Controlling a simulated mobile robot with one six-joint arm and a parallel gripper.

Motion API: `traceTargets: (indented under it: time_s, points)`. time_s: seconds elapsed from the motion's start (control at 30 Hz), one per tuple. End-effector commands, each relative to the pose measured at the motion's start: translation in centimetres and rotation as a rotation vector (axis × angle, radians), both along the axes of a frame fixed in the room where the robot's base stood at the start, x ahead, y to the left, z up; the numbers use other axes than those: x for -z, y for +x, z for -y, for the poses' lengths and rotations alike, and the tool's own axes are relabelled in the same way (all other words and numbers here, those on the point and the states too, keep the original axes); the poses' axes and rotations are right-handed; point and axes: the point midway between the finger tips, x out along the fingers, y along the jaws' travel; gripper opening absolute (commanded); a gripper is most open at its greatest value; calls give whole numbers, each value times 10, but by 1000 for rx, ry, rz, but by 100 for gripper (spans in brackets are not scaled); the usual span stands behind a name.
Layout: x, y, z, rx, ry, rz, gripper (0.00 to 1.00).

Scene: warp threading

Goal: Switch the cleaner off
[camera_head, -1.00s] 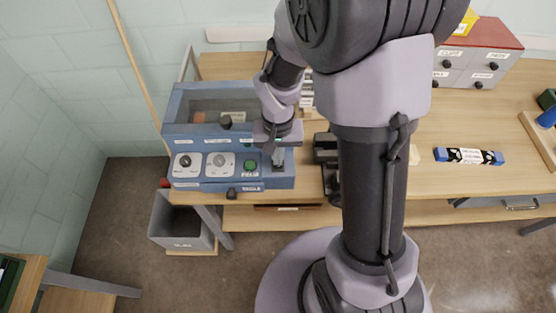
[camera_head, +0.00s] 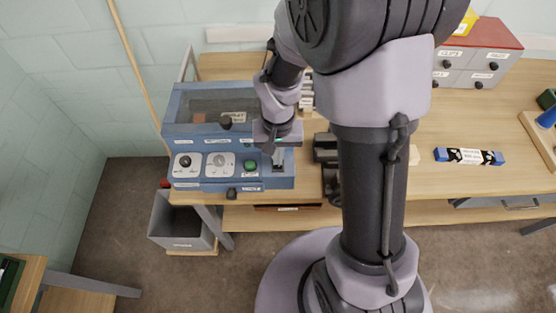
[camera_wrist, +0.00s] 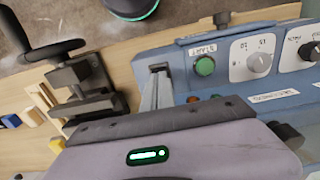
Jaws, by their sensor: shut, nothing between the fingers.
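The cleaner is a blue machine (camera_head: 213,186) at the left end of the bench, with a clear-lidded top. Its front panel has two round dials, the left dial (camera_head: 185,162) and the right dial (camera_head: 220,161), and a green button (camera_head: 251,165). In the wrist view the green button (camera_wrist: 205,66) has a label above it, and a small orange-red spot (camera_wrist: 217,97) shows on the machine. My gripper (camera_head: 279,160) is shut and empty over the panel's right end, right of the green button. Its fingers (camera_wrist: 158,80) hide part of the panel there.
A black clamp-like device (camera_head: 327,160) stands just right of the cleaner; it also shows in the wrist view (camera_wrist: 85,85). A blue-ended box (camera_head: 469,156) lies farther right. A grey bin (camera_head: 180,222) stands below left. My arm covers the bench's middle.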

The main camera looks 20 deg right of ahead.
Motion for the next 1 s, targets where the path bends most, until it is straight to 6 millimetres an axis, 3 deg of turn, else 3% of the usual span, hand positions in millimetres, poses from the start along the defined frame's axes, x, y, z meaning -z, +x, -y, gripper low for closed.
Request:
traceTargets:
  time_s: [1.0]
  points:
    - [10,0,0,0,0,0,0]
